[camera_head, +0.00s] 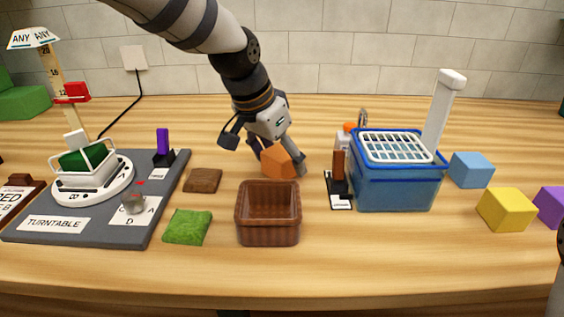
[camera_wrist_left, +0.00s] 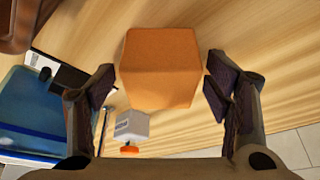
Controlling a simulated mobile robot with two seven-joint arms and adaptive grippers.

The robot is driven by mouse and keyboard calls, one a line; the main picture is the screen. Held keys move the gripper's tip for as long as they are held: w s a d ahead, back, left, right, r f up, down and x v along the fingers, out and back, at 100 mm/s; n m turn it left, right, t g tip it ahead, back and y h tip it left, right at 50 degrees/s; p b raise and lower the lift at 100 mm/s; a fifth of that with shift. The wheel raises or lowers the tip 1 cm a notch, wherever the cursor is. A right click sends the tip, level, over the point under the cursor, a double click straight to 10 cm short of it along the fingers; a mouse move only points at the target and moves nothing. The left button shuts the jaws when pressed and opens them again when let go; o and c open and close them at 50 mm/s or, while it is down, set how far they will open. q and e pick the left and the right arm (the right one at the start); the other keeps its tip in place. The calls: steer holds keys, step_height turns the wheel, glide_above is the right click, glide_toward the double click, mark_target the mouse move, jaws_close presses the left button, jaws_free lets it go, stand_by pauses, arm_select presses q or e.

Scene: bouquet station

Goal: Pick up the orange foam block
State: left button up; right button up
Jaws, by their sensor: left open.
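The orange foam block (camera_head: 277,162) sits on the wooden table behind the brown basket. In the left wrist view the block (camera_wrist_left: 160,68) fills the upper middle, between the two fingers. My left gripper (camera_head: 270,148) is at the block from above and behind, with its fingers open on either side. In the left wrist view the left gripper (camera_wrist_left: 160,90) shows a narrow gap between each finger pad and the block. Part of the block is hidden by a finger in the head view. My right gripper is not in view.
The brown basket (camera_head: 268,235) stands just in front of the block. A blue bin (camera_head: 397,190) with a white grid is to the right. A turntable board (camera_head: 110,225) is at the left. Blue (camera_head: 471,170) and yellow (camera_head: 507,210) blocks sit at the right.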

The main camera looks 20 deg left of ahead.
arm_select(q)
steer(key=shift+w+f, duration=0.15)
steer(key=shift+f, duration=0.05)
steer(key=c, duration=0.9)
